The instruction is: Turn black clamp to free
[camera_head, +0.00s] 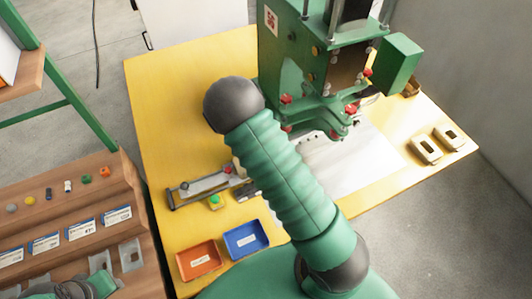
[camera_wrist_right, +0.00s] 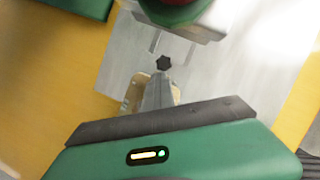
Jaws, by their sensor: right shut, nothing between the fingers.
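The black clamp shows in the right wrist view as a small dark star-shaped knob (camera_wrist_right: 163,63) on the pale metal plate (camera_wrist_right: 210,75). My right gripper (camera_wrist_right: 160,78) is shut and empty, its grey fingers together just below the knob in the picture. I cannot tell whether the tips touch it. In the head view my right arm crosses the middle of the table and hides that gripper; I cannot make out the clamp there. Only a bit of my left arm shows at the bottom left; its gripper is out of view.
A green press (camera_head: 290,65) stands on the yellow table (camera_head: 165,100). An orange tray (camera_head: 199,260), a blue tray (camera_head: 246,239) and a metal fixture (camera_head: 200,186) lie front left. Two pale parts (camera_head: 426,150) lie at right. A wooden rack (camera_head: 60,215) stands left. The table's back left is clear.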

